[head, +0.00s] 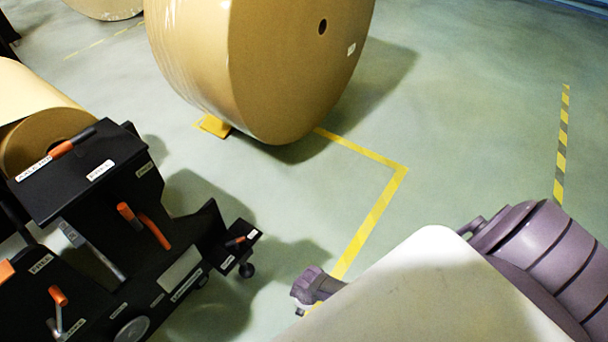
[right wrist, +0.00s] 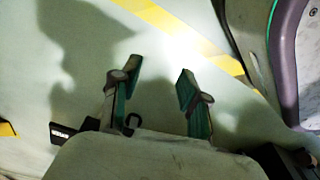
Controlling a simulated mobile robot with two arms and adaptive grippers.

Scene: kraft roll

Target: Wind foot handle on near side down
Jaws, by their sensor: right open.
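The black roll stand (head: 110,255) fills the lower left of the head view and has several orange-gripped handles. A low foot (head: 226,250) sticks out at its right end, with a small orange-tipped handle (head: 236,241) on top and a caster below. The labels are too small to read surely, so I cannot tell which handle is the foot handle. In the right wrist view, my right gripper (right wrist: 159,80) is open and empty above the floor. A black labelled part (right wrist: 72,134) lies left of its fingers, apart from them. My left gripper is out of view.
A large kraft roll (head: 270,60) stands on the floor behind, with a yellow wedge (head: 214,126) at its base. A smaller roll (head: 40,110) sits on the stand. Yellow floor tape (head: 372,215) runs past the stand. The floor at the right is clear.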

